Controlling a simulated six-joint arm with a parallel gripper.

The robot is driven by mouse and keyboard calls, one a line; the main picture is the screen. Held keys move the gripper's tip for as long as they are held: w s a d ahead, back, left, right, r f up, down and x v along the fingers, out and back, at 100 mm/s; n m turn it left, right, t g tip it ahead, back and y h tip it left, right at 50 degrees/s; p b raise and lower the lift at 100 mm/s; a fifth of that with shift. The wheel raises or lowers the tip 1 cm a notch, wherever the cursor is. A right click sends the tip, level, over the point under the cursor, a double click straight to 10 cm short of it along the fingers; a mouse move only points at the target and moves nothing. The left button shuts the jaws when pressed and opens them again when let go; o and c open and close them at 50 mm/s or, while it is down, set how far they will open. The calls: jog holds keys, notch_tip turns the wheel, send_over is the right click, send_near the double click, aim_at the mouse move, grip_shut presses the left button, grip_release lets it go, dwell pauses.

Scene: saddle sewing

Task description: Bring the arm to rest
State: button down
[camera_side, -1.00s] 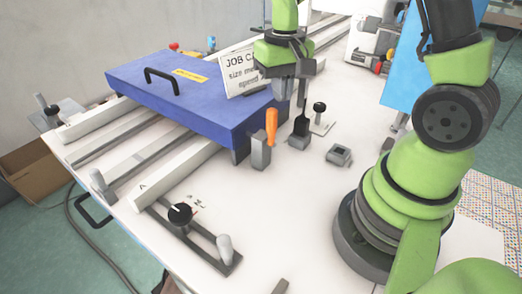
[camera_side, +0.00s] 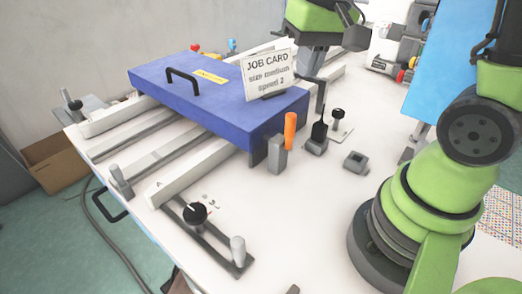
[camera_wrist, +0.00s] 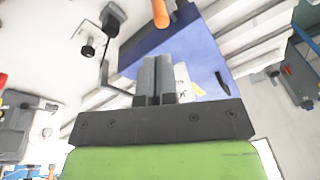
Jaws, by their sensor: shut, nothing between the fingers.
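My gripper shows in the wrist view (camera_wrist: 156,62) with its two grey fingers together and nothing between them. In the side view the green end of my arm (camera_side: 318,18) is at the top, above and behind the job card (camera_side: 268,75). Its fingertips are hard to make out there. The white job card stands on the right part of the blue cover (camera_side: 215,95), which has a black handle. In the wrist view the fingers overlap the blue cover (camera_wrist: 195,45) and partly hide the card.
An orange-handled tool (camera_side: 290,130) stands upright in a grey holder right of the cover. Black-handled tools (camera_side: 319,132) and a small grey block (camera_side: 356,161) are nearby. A black dial (camera_side: 195,214) sits at the table front. The white tabletop between is clear.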

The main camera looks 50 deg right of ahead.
jog(key=s+a+r+n+t+y, duration=0.1)
jog(key=s+a+r+t, duration=0.4)
jog(key=s, duration=0.5)
jog(key=shift+a+r+n+y, duration=0.35)
jog(key=shift+a+r, duration=0.2)
jog(key=shift+r, duration=0.4)
jog(key=shift+w+d, duration=0.1)
jog(key=shift+w, duration=0.05)
jog(key=w+d+f+m+g+h, duration=0.2)
jog(key=w+d+f+g, duration=0.6)
jog(key=w+f, duration=0.4)
notch_tip(320, 180, down, 10)
jog(key=t, duration=0.1)
jog(key=shift+d+r, duration=0.25)
jog(key=shift+d, duration=0.15)
